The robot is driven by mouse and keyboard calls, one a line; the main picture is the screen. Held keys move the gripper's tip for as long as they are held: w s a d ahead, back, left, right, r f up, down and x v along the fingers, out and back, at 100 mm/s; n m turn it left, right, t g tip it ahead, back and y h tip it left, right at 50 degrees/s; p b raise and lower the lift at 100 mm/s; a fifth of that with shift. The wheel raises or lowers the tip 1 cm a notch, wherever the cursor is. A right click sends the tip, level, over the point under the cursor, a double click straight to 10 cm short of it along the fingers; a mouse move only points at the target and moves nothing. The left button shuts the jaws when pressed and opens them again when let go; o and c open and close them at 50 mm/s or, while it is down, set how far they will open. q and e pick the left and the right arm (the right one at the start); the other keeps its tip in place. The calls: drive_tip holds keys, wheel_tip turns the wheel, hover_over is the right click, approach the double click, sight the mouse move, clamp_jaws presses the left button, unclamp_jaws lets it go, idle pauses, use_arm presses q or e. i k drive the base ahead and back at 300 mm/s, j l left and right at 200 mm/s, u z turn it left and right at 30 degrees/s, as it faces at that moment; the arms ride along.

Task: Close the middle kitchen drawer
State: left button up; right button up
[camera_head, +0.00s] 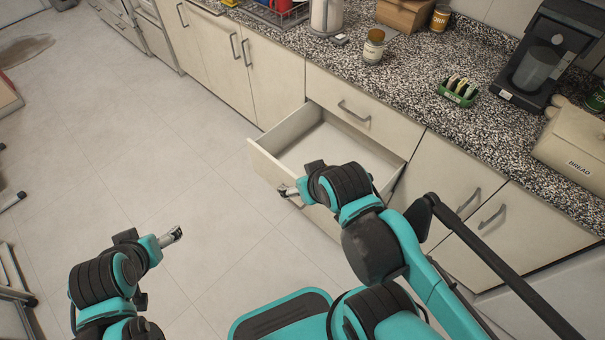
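The middle kitchen drawer (267,167) is pulled out of the cream cabinet, below a shut top drawer (365,109). Its inside (325,143) looks empty where it shows. My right gripper (288,190) is at the top edge of the drawer's front panel, and my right arm hides part of the panel and the drawer's near corner. I cannot tell whether the gripper touches the panel. My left gripper (173,236) is over the floor, left of the drawer and apart from it. The fingers of both grippers are too small to read clearly.
The speckled counter (440,95) holds a jar (374,46), a green holder (458,92), a coffee machine (548,55) and a bread bag (575,145). Shut cabinet doors (435,185) flank the drawer. The tiled floor (150,130) at left is mostly clear; metal legs (15,275) stand at the left edge.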

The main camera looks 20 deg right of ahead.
sight(311, 134)
drive_tip(key=i+l+u, duration=0.1)
drive_tip(key=l+u, duration=0.25)
drive_tip(key=l, duration=0.25)
drive_tip(key=l+u, duration=0.35)
drive_tip(key=l, duration=0.25)
